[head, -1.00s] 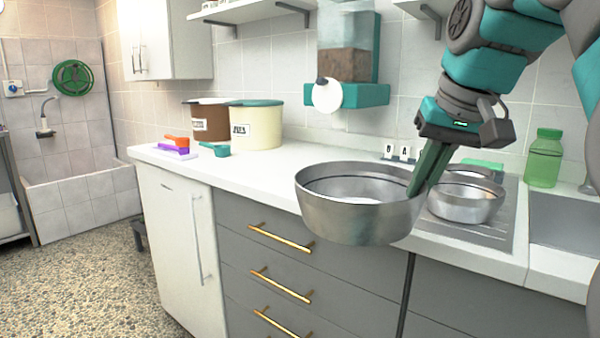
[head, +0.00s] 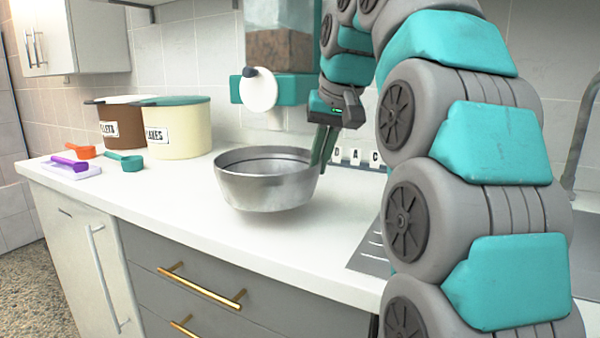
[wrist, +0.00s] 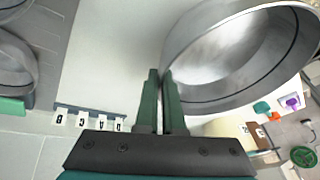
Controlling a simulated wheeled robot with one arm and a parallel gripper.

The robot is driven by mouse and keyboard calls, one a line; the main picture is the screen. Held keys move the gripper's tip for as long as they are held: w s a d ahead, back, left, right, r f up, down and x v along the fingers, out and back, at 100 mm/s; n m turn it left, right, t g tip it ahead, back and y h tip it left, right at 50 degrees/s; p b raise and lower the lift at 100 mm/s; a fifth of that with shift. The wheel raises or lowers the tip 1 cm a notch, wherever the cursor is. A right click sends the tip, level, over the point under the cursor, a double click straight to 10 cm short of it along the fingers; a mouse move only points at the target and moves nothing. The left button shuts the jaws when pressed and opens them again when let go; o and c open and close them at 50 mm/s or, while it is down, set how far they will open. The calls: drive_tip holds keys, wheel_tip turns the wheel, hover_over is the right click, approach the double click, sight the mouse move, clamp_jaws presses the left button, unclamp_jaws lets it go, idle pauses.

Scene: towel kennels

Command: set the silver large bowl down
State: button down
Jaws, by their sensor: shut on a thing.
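The silver large bowl (head: 268,184) is upright, over the white counter (head: 150,205) in the head view, with a shadow under it. Whether its base touches the counter is hard to tell. My gripper (head: 322,150) is shut on the bowl's right rim. In the wrist view, my gripper's green fingers (wrist: 161,95) pinch the rim of the bowl (wrist: 235,55), which looks empty inside.
A dispenser with a white knob (head: 258,92) hangs on the wall behind the bowl. A brown bin (head: 113,125) and a cream bin (head: 175,130) stand at the back left, with scoops (head: 70,163) nearby. Other silver bowls (wrist: 15,70) show at the wrist view's left. Counter left of the bowl is clear.

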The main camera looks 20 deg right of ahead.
sight(307, 151)
drive_tip(key=w, duration=0.1)
drive_tip(key=w+a, duration=0.1)
drive_tip(key=w, duration=0.3)
drive_tip(key=shift+a+f+p, duration=0.25)
drive_tip(key=shift+a+p, duration=0.05)
drive_tip(key=shift+a, duration=0.05)
drive_tip(key=shift+f, duration=1.75)
drive_tip(key=c, duration=1)
unclamp_jaws()
drive_tip(key=shift+f, duration=0.15)
drive_tip(key=shift+c, duration=0.2)
drive_tip(key=shift+r, duration=0.25)
drive_tip(key=shift+v, duration=2.45)
drive_tip(key=s+d+b, duration=0.1)
drive_tip(key=s+d, duration=0.1)
drive_tip(key=s, duration=0.9)
drive_tip(key=shift+s+d, duration=0.25)
drive_tip(key=shift+s, duration=0.15)
